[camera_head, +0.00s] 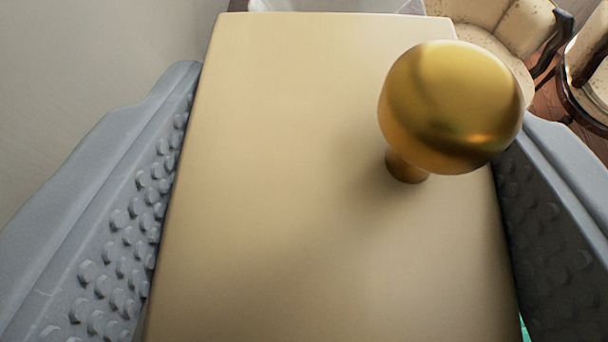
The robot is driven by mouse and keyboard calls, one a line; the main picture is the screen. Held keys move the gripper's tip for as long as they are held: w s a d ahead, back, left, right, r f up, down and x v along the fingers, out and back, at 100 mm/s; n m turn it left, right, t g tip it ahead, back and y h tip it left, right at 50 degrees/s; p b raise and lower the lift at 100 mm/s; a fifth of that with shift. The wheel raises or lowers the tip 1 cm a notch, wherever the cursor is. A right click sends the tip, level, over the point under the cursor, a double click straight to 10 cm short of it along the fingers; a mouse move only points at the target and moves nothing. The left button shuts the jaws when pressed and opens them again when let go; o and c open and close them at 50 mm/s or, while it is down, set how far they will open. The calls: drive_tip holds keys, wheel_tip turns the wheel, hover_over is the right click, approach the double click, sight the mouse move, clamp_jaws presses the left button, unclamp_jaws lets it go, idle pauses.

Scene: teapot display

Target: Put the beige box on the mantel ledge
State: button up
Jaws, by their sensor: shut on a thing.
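The beige box (290,130) fills the middle of the view, very close to the camera. A round gold knob (450,105) on a short stem stands out from its face, right of centre. My gripper (345,120) is shut on the box, with one grey studded finger along its left side and the other along its right side. The box's lower end runs out of the picture. I cannot see the mantel ledge.
Cream upholstered chairs (505,35) with dark wooden frames stand beyond the box at the upper right, on a brown floor. A plain grey surface (90,60) fills the upper left. A pale object (335,5) shows just past the box's top edge.

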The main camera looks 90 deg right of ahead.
sight(330, 200)
drive_tip(key=shift+s+f+p, duration=0.1)
drive_tip(key=shift+f+p, duration=0.2)
drive_tip(key=shift+f, duration=1.25)
drive_tip(key=o, duration=1)
drive_tip(key=shift+o, duration=0.2)
drive_tip(key=b+v, duration=0.1)
drive_tip(key=v, duration=1.1)
drive_tip(key=shift+r, duration=0.1)
